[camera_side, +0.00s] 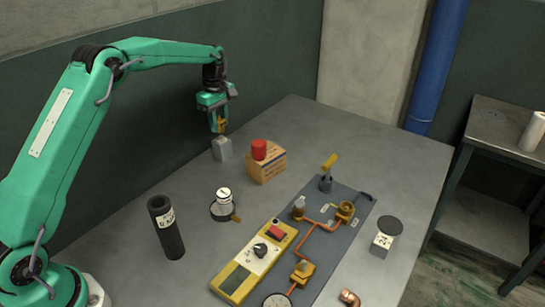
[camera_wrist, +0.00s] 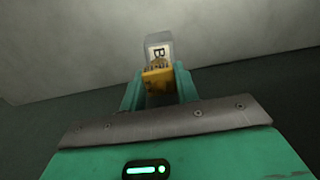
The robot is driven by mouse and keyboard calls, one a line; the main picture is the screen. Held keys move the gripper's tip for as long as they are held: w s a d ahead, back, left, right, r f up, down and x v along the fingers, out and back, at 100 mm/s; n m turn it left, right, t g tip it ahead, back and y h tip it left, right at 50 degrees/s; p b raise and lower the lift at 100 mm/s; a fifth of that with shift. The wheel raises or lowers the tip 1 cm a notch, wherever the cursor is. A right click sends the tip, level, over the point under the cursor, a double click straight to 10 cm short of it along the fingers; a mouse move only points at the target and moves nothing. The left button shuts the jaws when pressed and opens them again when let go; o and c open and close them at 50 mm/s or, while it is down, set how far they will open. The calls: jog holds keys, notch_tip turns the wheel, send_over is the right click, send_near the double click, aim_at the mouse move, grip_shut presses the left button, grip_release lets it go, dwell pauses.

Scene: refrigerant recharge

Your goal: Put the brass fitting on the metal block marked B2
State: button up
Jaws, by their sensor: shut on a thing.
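My gripper (camera_side: 218,119) is shut on the brass fitting (camera_side: 222,126), holding it low over the left back part of the table. The grey metal block (camera_side: 222,149) stands upright on the table just below the fitting. In the wrist view, the fitting (camera_wrist: 157,82) sits between the green fingers of my gripper (camera_wrist: 158,88). The block (camera_wrist: 158,42) shows beyond it with a label starting with B; the rest is hidden by the fitting. I cannot tell whether fitting and block touch.
An orange box (camera_side: 266,168) with a red cap (camera_side: 259,149) stands right of the block. A black cylinder (camera_side: 170,234), a yellow instrument (camera_side: 240,278), a dark plate (camera_side: 343,236) with copper pipes and another labelled block (camera_side: 381,246) stand nearer. The back right table is clear.

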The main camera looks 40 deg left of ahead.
aim_at(220, 129)
jog(key=shift+f, duration=1.55)
jog(key=shift+f, duration=0.1)
jog(key=o, duration=1)
notch_tip(220, 129, up, 12)
jog(key=shift+f, duration=0.1)
jog(key=shift+r, duration=0.2)
